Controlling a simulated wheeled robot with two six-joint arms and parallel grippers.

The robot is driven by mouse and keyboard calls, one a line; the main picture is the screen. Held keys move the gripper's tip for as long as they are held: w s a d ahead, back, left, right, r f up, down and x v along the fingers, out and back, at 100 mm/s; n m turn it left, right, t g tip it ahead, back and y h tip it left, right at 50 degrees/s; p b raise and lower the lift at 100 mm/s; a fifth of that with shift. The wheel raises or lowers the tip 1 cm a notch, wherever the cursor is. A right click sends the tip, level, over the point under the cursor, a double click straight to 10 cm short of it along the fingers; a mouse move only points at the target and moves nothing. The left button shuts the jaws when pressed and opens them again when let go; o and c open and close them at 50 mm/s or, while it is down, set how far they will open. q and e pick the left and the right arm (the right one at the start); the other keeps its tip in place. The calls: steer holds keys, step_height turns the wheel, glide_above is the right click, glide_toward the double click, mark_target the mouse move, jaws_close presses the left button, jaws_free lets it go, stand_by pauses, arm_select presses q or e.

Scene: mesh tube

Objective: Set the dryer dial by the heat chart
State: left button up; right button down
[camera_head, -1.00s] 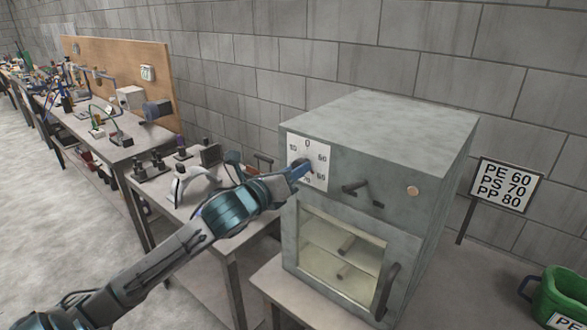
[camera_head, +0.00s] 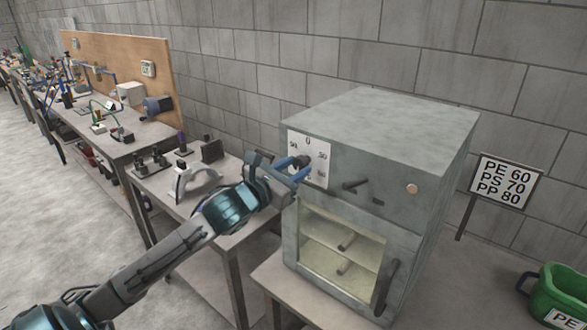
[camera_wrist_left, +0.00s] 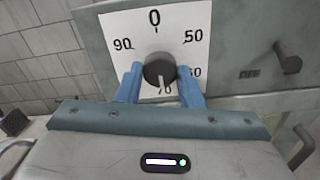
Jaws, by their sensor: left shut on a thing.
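The dryer (camera_head: 380,125) is a grey box with a white dial plate (camera_head: 308,150) at its upper left front. In the left wrist view, the plate (camera_wrist_left: 195,22) shows 0 at top, 90 left and 50 upper right; lower numbers are partly hidden. The dark dial knob (camera_wrist_left: 159,68) sits between the blue fingers of my left gripper (camera_wrist_left: 160,84), which is shut on it. The knob's light mark points almost straight down, toward a partly covered number that looks like 70. The heat chart (camera_head: 506,181) reads PE 60, PS 70, PP 80. My right gripper is not in view.
A green bin (camera_head: 560,292) at lower right has a cut-off label that appears to read PE. The dryer has a handle (camera_head: 387,288) and a windowed door (camera_head: 335,258). A workbench (camera_head: 190,205) with tools stands left of it, close to my left arm.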

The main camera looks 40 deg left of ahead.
arm_select(q)
steer(key=shift+f, duration=0.1)
stand_by(0.4)
steer(key=o, duration=1)
steer(key=shift+c, duration=0.2)
steer(key=shift+s, duration=0.1)
steer(key=shift+s+a+b, duration=0.15)
steer(key=shift+s+b, duration=0.25)
steer(key=shift+s, duration=0.85)
steer(key=shift+s+a, duration=0.2)
steer(key=shift+s, duration=0.45)
steer(key=p, duration=0.7)
glide_toward(296, 167)
steer(key=shift+s+d+p, duration=0.1)
steer(key=shift+s+p, duration=0.8)
steer(key=shift+s, duration=0.25)
